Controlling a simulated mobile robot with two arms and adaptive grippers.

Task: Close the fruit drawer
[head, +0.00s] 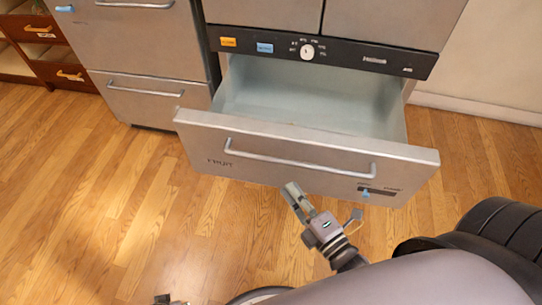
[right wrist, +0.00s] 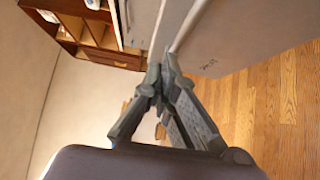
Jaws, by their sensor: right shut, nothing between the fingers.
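The fruit drawer (head: 300,150) is a steel drawer with a long bar handle and the word FRUIT on its front. It is pulled well out of the cabinet, and its pale inside looks empty. My right gripper (head: 292,190) is shut with nothing in it, just in front of the lower edge of the drawer front, below the handle. I cannot tell whether it touches the front. In the right wrist view the shut fingers (right wrist: 160,78) point toward a grey steel panel (right wrist: 225,40) with small lettering. My left gripper is not clearly in view.
A black control strip (head: 330,52) with a dial runs above the drawer. Steel drawers (head: 150,95) stand shut at the left, with wooden drawers (head: 55,62) beyond. The wooden floor (head: 120,230) is clear at the left. A dark rounded object (head: 505,225) is at the right.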

